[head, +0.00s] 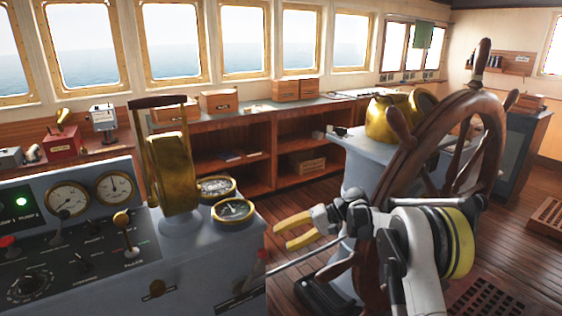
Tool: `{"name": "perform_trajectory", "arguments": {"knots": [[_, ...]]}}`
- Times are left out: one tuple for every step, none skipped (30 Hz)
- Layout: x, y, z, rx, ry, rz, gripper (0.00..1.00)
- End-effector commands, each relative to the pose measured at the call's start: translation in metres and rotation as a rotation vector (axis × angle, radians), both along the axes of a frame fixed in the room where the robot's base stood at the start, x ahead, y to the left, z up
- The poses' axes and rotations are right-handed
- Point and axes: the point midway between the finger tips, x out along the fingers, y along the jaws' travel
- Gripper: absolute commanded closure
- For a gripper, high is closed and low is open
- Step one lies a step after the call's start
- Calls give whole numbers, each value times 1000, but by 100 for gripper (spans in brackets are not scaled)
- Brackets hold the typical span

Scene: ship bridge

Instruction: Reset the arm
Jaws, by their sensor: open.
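My gripper (286,232) has yellow fingers and is open and empty. It points left, held above the deck between the grey control console (210,255) and the wooden ship's wheel (432,125). My white and grey arm rises at the lower right and covers the lower part of the wheel. The fingertips are close to the console's right side in the picture; I cannot tell the exact gap.
A brass engine telegraph (170,175) stands on the console among gauges and levers. A brass binnacle (388,118) is behind the wheel. Wooden shelves (240,160) run under the windows. Some plank floor (310,205) is bare. A wooden grating (548,215) lies at the right.

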Motion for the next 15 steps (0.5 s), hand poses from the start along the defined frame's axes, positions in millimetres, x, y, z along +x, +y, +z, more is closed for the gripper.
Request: {"name": "perform_trajectory", "arguments": {"knots": [[-6,-2,19,-34,-7,-19,45],[-10,-3,29,-60,-13,-32,45],[-17,-6,43,-97,-24,-53,45],[-23,-9,53,-125,-31,-67,45],[-29,-12,63,-153,-40,-83,45],[-38,-16,75,-190,-52,-103,45],[-45,-19,84,-219,-61,-118,45],[-53,-23,92,-246,-71,-131,45],[-65,-28,102,-283,-85,-151,45],[-74,-32,109,-310,-96,-165,45],[-84,-36,116,-338,-107,-177,45],[-97,-42,124,-375,-125,-195,45],[-108,-46,130,-401,-137,-208,45],[-119,-51,135,-428,-150,-220,45],[-133,-57,141,-464,-169,-236,45]]}}
